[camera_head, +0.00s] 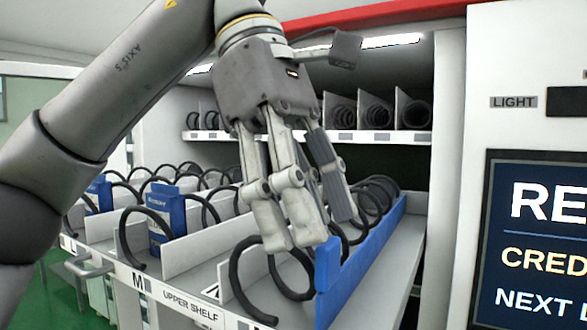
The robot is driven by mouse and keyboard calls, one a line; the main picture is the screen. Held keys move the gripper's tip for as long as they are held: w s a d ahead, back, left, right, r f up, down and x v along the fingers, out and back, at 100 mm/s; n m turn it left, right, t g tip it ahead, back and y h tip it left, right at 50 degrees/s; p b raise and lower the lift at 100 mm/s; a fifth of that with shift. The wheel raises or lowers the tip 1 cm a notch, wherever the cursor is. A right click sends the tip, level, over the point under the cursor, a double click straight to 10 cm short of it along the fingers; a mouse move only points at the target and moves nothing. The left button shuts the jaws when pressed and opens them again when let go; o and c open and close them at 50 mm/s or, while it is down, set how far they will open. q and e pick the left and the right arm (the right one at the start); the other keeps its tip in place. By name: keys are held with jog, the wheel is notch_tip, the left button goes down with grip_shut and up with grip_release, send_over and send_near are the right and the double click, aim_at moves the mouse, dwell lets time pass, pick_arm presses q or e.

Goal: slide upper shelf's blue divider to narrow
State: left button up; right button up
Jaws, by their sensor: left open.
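The blue divider (364,254) stands along the right part of the pulled-out upper shelf (190,303), just right of a black spiral coil (258,290). Its front end is taller than the rest. My left gripper (310,225) comes in from the upper left and points down, open, over the coil. Its fingers hang close to the divider's raised front part; I cannot tell whether they touch it. The fingers hide part of the coil and some of the lane behind. My right gripper is not in view.
White dividers (190,255) part the other lanes, with black coils and blue boxes (165,215) in them. A bare strip of shelf (385,285) lies right of the blue divider. A higher shelf (375,136) is behind. A screen panel (535,240) stands at right.

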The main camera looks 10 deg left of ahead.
pick_arm(q)
jog(key=v, duration=0.4)
jog(key=shift+a, duration=0.1)
dwell(0.5)
